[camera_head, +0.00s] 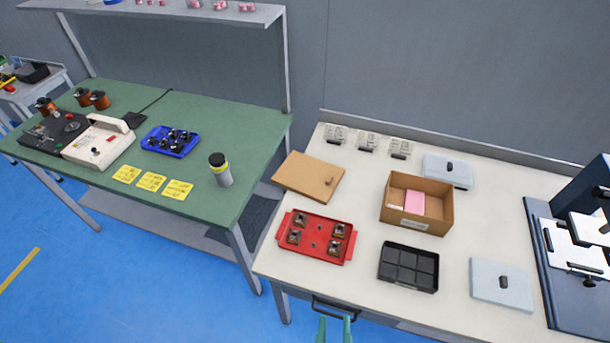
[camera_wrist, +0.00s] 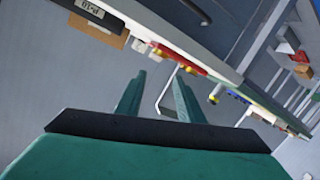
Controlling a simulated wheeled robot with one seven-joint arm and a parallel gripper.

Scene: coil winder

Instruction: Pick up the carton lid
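The carton lid (camera_head: 311,172) is a flat brown panel with a small knob near its right side. It lies on the white table at the back left, left of the open brown carton (camera_head: 432,227). The carton holds a pink block (camera_head: 414,203). My gripper (camera_head: 335,328) shows at the bottom edge of the head view, in front of the table and well apart from the lid. In the wrist view my gripper (camera_wrist: 158,98) has its two green fingers apart with nothing between them. I cannot make out the lid in the wrist view.
A red tray (camera_head: 313,249) with several parts lies in front of the lid. A black divided tray (camera_head: 409,268) and grey lidded plates (camera_head: 502,285) are to the right. The white table (camera_head: 365,225) has a drawer handle (camera_head: 334,308) on its front. A green bench stands left.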

